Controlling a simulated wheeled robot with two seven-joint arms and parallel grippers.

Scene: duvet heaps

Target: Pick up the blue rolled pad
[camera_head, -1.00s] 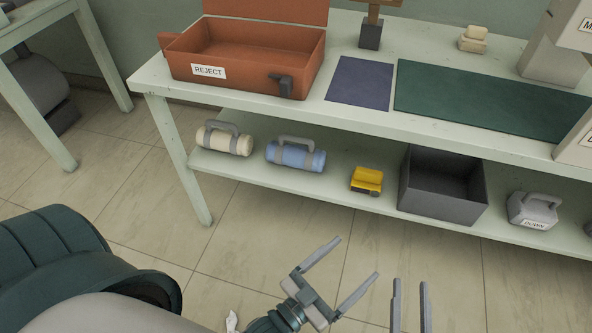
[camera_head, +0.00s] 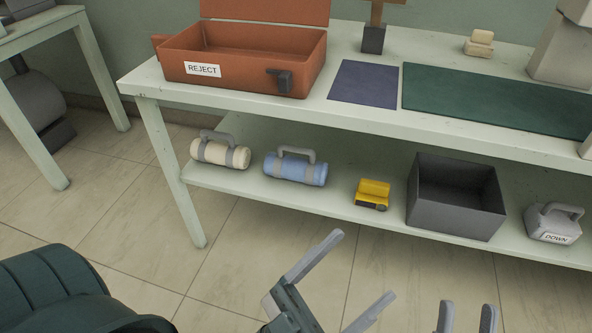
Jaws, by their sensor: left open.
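The blue rolled pad (camera_head: 295,169) lies on its side on the lower shelf of the workbench, with a grey handle on top and grey straps around it. My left gripper (camera_head: 362,267) is open and empty, its fingers wide apart, in front of the shelf and below and right of the blue pad in the picture. It does not touch the pad. My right gripper (camera_head: 467,306) shows only its two fingers at the bottom edge, with a gap between them and nothing visible there. The rest of it is out of frame.
A cream rolled pad (camera_head: 220,153) lies just left of the blue one. A yellow item (camera_head: 373,194), a dark grey bin (camera_head: 455,196) and a grey weight marked DOWN (camera_head: 553,223) stand to the right. The orange REJECT case (camera_head: 245,64) sits on the bench top (camera_head: 345,112) above.

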